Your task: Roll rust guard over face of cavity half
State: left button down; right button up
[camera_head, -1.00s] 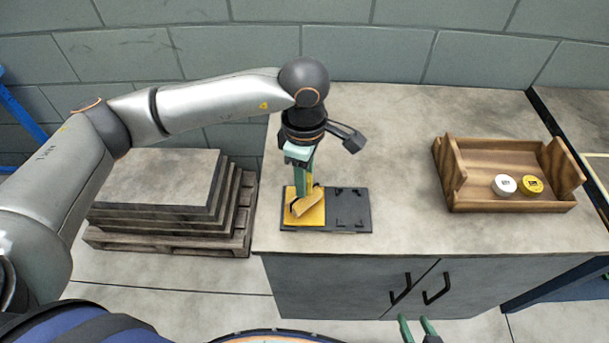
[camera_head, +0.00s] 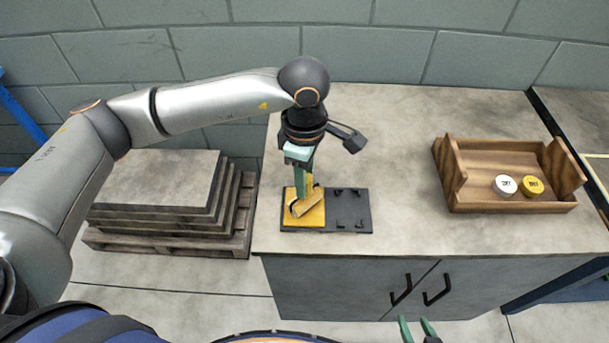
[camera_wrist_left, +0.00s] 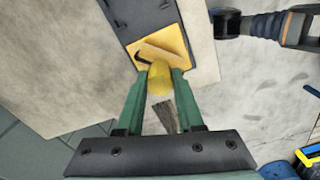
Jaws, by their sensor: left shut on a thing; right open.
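The cavity half appears as a yellow square plate (camera_head: 316,220) on the left part of a dark rectangular base (camera_head: 362,223) on the bench; the plate also shows in the wrist view (camera_wrist_left: 177,42). My left gripper (camera_head: 303,178) points down above the plate. Its green fingers (camera_wrist_left: 159,82) are shut on a roller with a yellow handle (camera_wrist_left: 159,76). The roller's tan cylinder (camera_head: 307,205) lies slantwise over the plate; whether it touches the face is hard to tell. My right gripper (camera_head: 418,329) is open and empty at the bottom edge, in front of the cabinet.
The right part of the base is bare, with several small dark clips. A wooden tray (camera_head: 449,168) at the right of the bench holds a white tin (camera_head: 505,186) and a yellow tin (camera_head: 532,187). Stacked grey slabs (camera_head: 155,180) stand on a pallet at left. The bench middle is clear.

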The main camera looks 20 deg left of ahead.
pick_arm(q)
jog(key=shift+r+p, duration=1.65)
jog(key=shift+r, duration=1.85)
